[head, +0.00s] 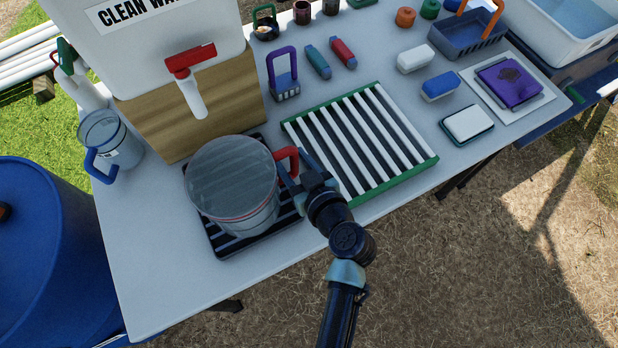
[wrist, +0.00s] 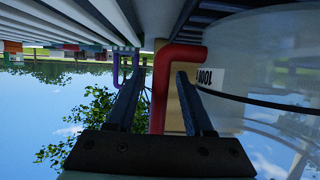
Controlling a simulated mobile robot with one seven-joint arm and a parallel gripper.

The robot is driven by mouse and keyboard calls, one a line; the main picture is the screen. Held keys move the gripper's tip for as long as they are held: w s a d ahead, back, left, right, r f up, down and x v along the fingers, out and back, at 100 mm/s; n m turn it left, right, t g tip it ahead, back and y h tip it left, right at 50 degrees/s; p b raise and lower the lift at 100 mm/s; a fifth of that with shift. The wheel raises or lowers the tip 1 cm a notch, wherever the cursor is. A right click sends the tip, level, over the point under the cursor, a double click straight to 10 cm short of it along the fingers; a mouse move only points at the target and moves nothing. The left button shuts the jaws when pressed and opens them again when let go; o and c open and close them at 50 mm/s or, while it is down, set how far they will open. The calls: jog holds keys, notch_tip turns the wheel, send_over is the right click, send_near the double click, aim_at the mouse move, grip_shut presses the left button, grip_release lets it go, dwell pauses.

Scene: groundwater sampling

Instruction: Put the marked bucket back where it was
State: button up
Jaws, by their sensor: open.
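In the wrist view the bucket (wrist: 262,60) shows a white label with dark print, upside down. My gripper (head: 300,176) is at the right side of the bucket, at the handle. In the wrist view the jaws of my gripper (wrist: 158,78) are apart, with the red handle (wrist: 162,95) between them. I cannot tell whether either finger touches it. How much water the bucket holds is unclear.
A white rack with a green frame (head: 412,168) lies right of the bucket. A clear jug with a blue handle (head: 104,135) stands at the left edge. The water container with its red tap (head: 191,62) rises behind. The table's front left (head: 165,290) is bare.

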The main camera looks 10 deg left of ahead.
jog(key=b+v, duration=0.1)
jog(key=v, duration=0.9)
jog(key=w+r+t+h, duration=0.15)
jog(key=w+r, duration=0.25)
jog(key=r, duration=0.5)
jog(key=w+d+r+m+t, duration=0.1)
jog(key=w+r+t, duration=0.25)
jog(key=r, duration=0.45)
jog(key=w+r+t+h, duration=0.1)
jog(key=w+r, duration=0.4)
jog(key=r, duration=0.4)
jog(key=s+r+m+t+h, duration=0.1)
jog(key=s+r+m+t, duration=0.1)
jog(key=r, duration=0.8)
jog(key=s+r+m+t+h, duration=0.1)
jog(key=s+r+t, duration=0.3)
jog(key=r, duration=0.7)
jog(key=s+r+m+t+h, duration=0.2)
jog(key=s+r+t+h, duration=0.1)
jog(key=r, duration=0.7)
jog(key=shift+s+d+r+m+t, duration=0.35)
jog(key=shift+s+t, duration=0.25)
jog(key=shift+s, duration=0.5)
notch_tip(320, 180, up, 3)
jog(key=p, duration=0.2)
jog(key=shift+p, duration=0.35)
